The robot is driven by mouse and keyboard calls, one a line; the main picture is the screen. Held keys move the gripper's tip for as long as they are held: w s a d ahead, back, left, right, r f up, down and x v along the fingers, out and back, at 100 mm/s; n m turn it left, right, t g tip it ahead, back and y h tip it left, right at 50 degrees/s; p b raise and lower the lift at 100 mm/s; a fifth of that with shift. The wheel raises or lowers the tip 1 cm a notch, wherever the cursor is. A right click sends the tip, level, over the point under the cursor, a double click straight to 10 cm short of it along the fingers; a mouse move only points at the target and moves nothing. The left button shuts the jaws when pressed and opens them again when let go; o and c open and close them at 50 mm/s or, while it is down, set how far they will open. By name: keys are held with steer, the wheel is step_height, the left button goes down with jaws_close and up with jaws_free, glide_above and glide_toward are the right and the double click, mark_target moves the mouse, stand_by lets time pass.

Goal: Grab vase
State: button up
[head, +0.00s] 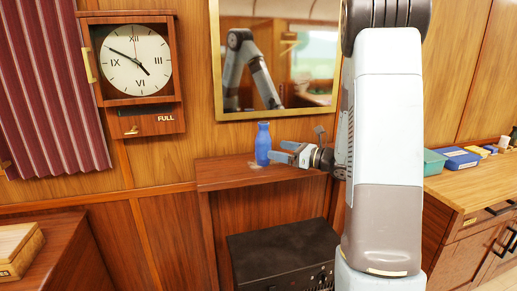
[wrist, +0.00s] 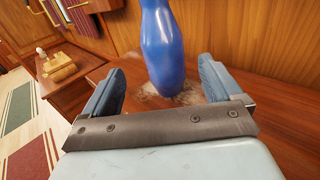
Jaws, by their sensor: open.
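The blue vase (head: 263,144) stands upright on a small wooden shelf (head: 225,178) below the mirror in the head view. My gripper (head: 278,153) reaches in from the right, level, with its fingers pointing at the vase. In the wrist view the vase (wrist: 162,48) rises just ahead, near the middle of the gap between the two blue-grey fingers (wrist: 160,80). The fingers are spread wide and hold nothing. I cannot tell whether the vase is fully between the fingertips. Its top is cut off in the wrist view.
A pale patch (head: 255,165) lies on the shelf by the vase's base. The wood-panelled wall and mirror (head: 275,55) are close behind. A dark box (head: 285,255) sits under the shelf. A clock (head: 133,60) hangs at left. A counter (head: 470,180) with small items stands right.

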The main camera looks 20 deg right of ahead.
mark_target(263, 145)
steer(key=shift+w+x, duration=0.2)
steer(key=shift+x, duration=3.6)
steer(key=shift+d+f, duration=0.2)
steer(key=c, duration=1.2)
steer(key=shift+c, duration=0.2)
steer(key=shift+r, duration=0.15)
